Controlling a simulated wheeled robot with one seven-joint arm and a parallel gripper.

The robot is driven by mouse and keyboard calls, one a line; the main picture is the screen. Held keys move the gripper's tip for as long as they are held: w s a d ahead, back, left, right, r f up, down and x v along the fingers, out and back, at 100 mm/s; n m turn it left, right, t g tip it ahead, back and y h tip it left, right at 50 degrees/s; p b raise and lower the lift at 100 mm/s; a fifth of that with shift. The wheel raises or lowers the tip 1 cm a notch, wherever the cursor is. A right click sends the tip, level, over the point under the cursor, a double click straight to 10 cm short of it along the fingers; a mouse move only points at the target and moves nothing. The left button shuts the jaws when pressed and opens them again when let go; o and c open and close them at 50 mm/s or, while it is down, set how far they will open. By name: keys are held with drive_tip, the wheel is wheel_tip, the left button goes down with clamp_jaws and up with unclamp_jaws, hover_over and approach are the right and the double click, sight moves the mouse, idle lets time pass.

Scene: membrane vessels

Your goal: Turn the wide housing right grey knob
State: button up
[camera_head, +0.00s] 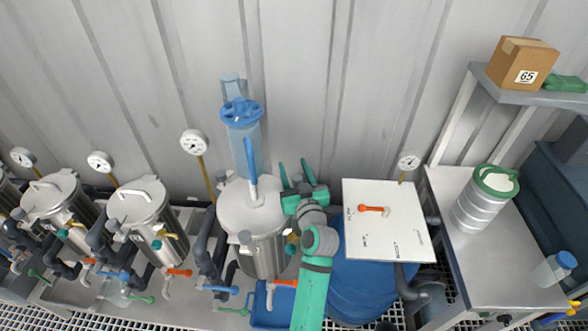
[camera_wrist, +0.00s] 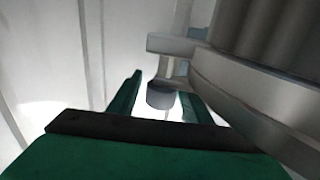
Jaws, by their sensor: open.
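The wide housing (camera_head: 262,250) is a steel vessel with a flat lid in the middle of the head view. My gripper (camera_head: 294,172) is at the right side of its lid, with two green fingers apart and pointing to the back wall. In the wrist view, a short grey knob (camera_wrist: 160,96) sits under a bracket at the housing's edge. It shows between the open fingers of my gripper (camera_wrist: 161,86), and I cannot tell whether they touch it. In the head view this right knob is hidden by my gripper. Another grey knob (camera_head: 245,237) is at the lid's front.
A blue-capped filter (camera_head: 242,125) and an upright blue handle (camera_head: 251,160) rise at the lid. A white panel (camera_head: 395,240) with an orange handle stands close on the right, over a blue barrel (camera_head: 362,285). Smaller steel vessels (camera_head: 143,210) stand to the left.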

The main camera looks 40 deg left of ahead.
sight(292, 183)
drive_tip(key=c, duration=1.1)
drive_tip(key=shift+o, duration=0.2)
drive_tip(key=shift+n+g+y, duration=0.3)
drive_tip(key=shift+g, duration=0.1)
drive_tip(key=s+n+g, duration=0.1)
drive_tip(key=n+g, duration=0.3)
drive_tip(key=g, duration=0.2)
drive_tip(key=s+n+g+y, duration=0.1)
drive_tip(key=n+g, duration=0.3)
drive_tip(key=g, duration=0.2)
drive_tip(key=s+n+g, duration=0.2)
drive_tip(key=n+g, duration=0.2)
drive_tip(key=g, duration=0.2)
drive_tip(key=shift+a+n+g+y, duration=0.25)
drive_tip(key=shift+n+g+y, duration=0.05)
drive_tip(key=shift+y, duration=0.1)
drive_tip(key=shift+s+d+f+n+g+h, duration=0.1)
drive_tip(key=shift+s+d+n+g+h, duration=0.15)
drive_tip(key=shift+n+g+h, duration=0.6)
drive_tip(key=shift+s+d+r+n+g+h, duration=0.1)
drive_tip(key=shift+s+n+g+h, duration=0.15)
drive_tip(key=shift+n+g+h, duration=0.65)
drive_tip(key=shift+s+d+f+n+g+h, duration=0.1)
drive_tip(key=shift+s+d+n+g+h, duration=0.3)
drive_tip(key=shift+g, duration=0.75)
drive_tip(key=shift+a+n+h, duration=0.15)
drive_tip(key=shift+n+h, duration=0.1)
drive_tip(key=shift+n, duration=0.1)
